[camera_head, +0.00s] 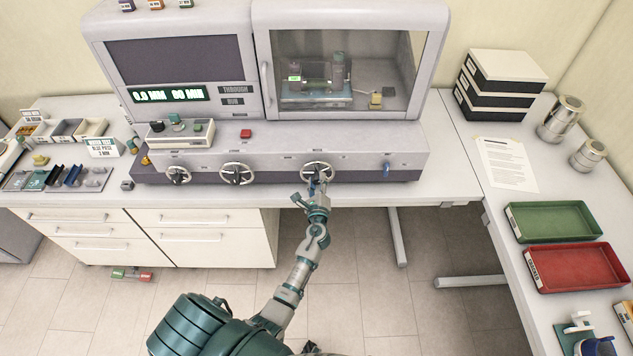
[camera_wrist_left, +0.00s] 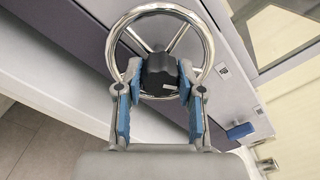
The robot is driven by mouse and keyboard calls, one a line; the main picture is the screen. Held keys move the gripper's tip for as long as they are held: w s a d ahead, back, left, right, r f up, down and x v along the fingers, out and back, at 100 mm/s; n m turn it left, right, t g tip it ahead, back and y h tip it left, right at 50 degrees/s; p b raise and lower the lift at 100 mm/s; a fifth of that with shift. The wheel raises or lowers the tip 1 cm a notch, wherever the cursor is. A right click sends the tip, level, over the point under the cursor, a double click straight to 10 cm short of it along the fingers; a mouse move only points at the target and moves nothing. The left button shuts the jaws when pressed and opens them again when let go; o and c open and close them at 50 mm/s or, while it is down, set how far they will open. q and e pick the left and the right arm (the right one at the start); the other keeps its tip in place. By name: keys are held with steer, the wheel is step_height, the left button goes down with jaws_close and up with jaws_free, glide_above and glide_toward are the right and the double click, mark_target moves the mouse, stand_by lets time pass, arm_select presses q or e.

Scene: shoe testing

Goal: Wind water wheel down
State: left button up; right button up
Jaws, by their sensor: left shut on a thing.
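Three chrome handwheels with dark hubs sit on the front of the testing machine: a left one (camera_head: 178,175), a middle one (camera_head: 237,174) and a right one (camera_head: 305,168). I cannot read which label marks the water wheel. My left gripper (camera_head: 318,186) is at the right handwheel. In the left wrist view this wheel's chrome rim (camera_wrist_left: 150,10) and spokes show clearly. There my left gripper (camera_wrist_left: 160,80) has its blue-padded fingers on either side of the dark hub, shut on it. My right gripper is not in view.
A small blue valve handle (camera_head: 387,170) sits right of the wheel; it also shows in the left wrist view (camera_wrist_left: 240,131). The machine has a windowed chamber (camera_head: 340,110) and a green display (camera_head: 167,95). Green (camera_head: 553,222) and red (camera_head: 578,268) trays lie on the right table.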

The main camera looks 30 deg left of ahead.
arm_select(q)
steer(key=shift+f+n+b, duration=0.1)
steer(key=shift+n+b, duration=0.3)
steer(key=shift+n, duration=0.4)
steer(key=n+b, duration=0.3)
steer(key=shift+f, duration=0.1)
steer(key=n+b, duration=0.2)
steer(key=n, duration=0.1)
steer(key=shift+n, duration=0.3)
steer(key=shift+n+b, duration=0.55)
steer(key=shift+n, duration=0.55)
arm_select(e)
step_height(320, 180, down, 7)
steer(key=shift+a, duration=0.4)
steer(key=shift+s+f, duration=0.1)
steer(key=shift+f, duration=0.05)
arm_select(q)
steer(key=o, duration=1.1)
steer(key=shift+w, duration=0.1)
steer(key=shift+o, duration=0.2)
steer(key=shift+w, duration=0.15)
